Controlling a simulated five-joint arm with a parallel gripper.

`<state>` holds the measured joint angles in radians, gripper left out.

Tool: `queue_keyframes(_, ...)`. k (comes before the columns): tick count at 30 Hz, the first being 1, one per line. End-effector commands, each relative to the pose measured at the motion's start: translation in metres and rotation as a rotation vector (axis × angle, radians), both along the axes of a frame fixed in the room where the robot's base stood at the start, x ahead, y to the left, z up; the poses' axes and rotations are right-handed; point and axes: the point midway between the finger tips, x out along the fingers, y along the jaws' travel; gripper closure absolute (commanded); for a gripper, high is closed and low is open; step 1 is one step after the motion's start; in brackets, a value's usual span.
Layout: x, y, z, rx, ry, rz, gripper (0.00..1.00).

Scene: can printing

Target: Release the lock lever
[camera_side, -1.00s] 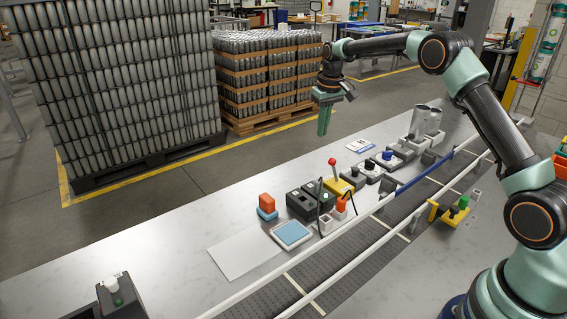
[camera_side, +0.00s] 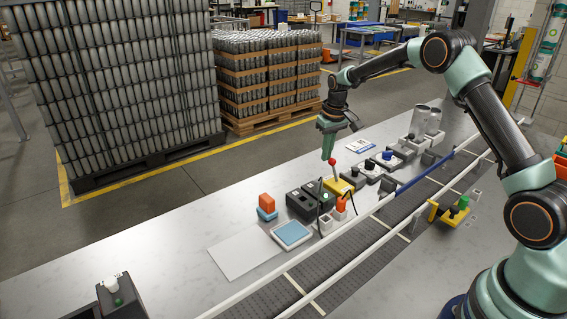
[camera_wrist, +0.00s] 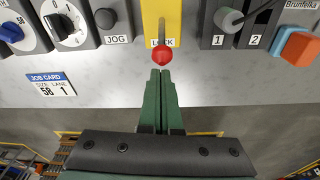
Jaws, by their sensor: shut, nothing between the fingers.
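The lock lever is a rod with a red ball knob (camera_side: 332,161) rising from a yellow base (camera_side: 338,187) in the side view.
A JOG button (camera_wrist: 105,18) is left of the lever, and black switch boxes marked 1 and 2 (camera_wrist: 238,28) are right. An orange and blue block (camera_wrist: 297,46) is farther right. A job card (camera_wrist: 51,83) lies on the grey bench. A railed conveyor (camera_side: 360,240) runs alongside.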

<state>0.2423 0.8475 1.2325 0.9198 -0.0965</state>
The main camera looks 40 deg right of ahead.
Motion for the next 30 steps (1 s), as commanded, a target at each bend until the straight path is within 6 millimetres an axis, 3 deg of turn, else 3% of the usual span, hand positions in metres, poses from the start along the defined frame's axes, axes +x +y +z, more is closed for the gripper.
queue_keyframes(30,-0.0094,0.0005,0.0040,-0.016,-0.060,-0.003,1.00)
